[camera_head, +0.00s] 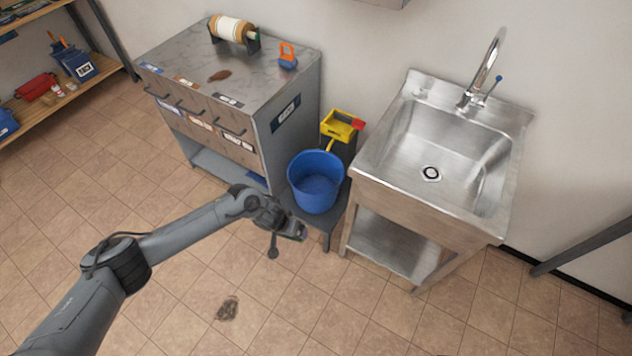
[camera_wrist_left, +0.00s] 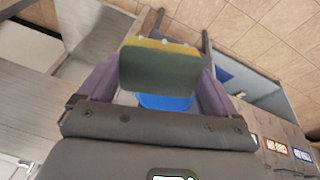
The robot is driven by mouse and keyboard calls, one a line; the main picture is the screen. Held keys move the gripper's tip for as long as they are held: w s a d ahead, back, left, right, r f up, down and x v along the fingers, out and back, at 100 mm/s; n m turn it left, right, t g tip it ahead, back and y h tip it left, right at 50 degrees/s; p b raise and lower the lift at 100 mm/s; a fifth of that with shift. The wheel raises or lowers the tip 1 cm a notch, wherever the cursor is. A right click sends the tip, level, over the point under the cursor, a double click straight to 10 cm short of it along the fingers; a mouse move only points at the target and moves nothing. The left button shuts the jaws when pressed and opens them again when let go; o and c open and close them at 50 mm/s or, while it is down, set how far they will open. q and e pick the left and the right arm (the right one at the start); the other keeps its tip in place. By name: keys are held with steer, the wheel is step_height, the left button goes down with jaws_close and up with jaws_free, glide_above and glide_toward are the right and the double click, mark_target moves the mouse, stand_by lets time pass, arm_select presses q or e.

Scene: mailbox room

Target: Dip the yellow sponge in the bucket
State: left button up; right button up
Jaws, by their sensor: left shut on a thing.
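My left gripper (camera_head: 293,232) is just in front of the blue bucket (camera_head: 316,201), low and to its left. In the left wrist view, its two purple-grey fingers (camera_wrist_left: 160,88) are shut on the yellow sponge (camera_wrist_left: 160,68), which shows a dark green face and a yellow edge. In the head view the sponge is mostly hidden by the gripper. The bucket stands upright on a small dark stand beside the sink. Part of the bucket (camera_wrist_left: 165,102) shows beyond the sponge in the left wrist view. My right gripper is not in view.
A metal drawer cabinet (camera_head: 265,95) stands left of the bucket and a steel sink (camera_head: 425,190) stands right. A yellow and red item (camera_head: 342,125) is behind the bucket. A dark stain (camera_head: 228,308) marks the open tiled floor; another (camera_head: 219,75) is on the cabinet top.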

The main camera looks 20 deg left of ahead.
arm_select(q)
steer(key=shift+f+b, duration=1.5)
steer(key=shift+f, duration=1.35)
step_height(320, 180, down, 8)
steer(key=b, duration=0.4)
steer(key=shift+r, duration=0.25)
steer(key=shift+r, duration=0.1)
step_height(320, 180, up, 4)
steer(key=p, duration=0.4)
stand_by(0.6)
